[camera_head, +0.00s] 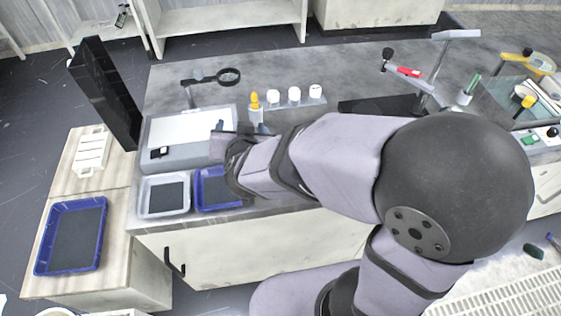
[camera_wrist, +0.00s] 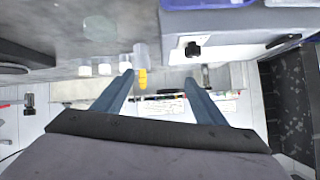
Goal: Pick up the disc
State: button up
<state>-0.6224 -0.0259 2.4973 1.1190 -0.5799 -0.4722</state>
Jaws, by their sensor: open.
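My gripper (camera_head: 241,130) is over the bench, beside the white panel and above the blue tray (camera_head: 215,187). In the wrist view my gripper (camera_wrist: 160,77) has its two blue-grey fingers spread apart with nothing held between them. I cannot make out a disc in either view. My own arm covers part of the bench in the head view and could hide it.
A yellow-topped bottle (camera_head: 254,101) and white jars (camera_head: 294,95) stand behind my gripper. A white tray (camera_head: 164,196) lies left of the blue one. A black ring on an arm (camera_head: 229,77) stands farther back. Another blue tray (camera_head: 71,236) is on the left cabinet.

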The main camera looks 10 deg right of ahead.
jog(key=s+d+f+m+h+b, duration=0.1)
jog(key=f+h+b, duration=0.1)
jog(key=s+d+f+m+h+b, duration=0.1)
jog(key=s+d+f+h+b, duration=0.2)
jog(key=d+f+h+b, duration=0.1)
jog(key=b, duration=0.1)
jog(key=shift+s+d+f+m, duration=0.1)
jog(key=shift+s+f+m, duration=0.25)
jog(key=shift+m, duration=0.05)
jog(key=shift+s+d+f, duration=0.1)
jog(key=shift+s+d, duration=0.1)
jog(key=shift+s, duration=0.05)
jog(key=shift+r+b+x, duration=0.2)
jog(key=shift+b+x, duration=1.3)
jog(key=shift+x, duration=2.15)
jog(key=shift+d, duration=0.2)
jog(key=shift+c, duration=0.6)
jog(key=c, duration=1.1)
notch_tip(320, 180, up, 10)
jog(key=p, duration=0.5)
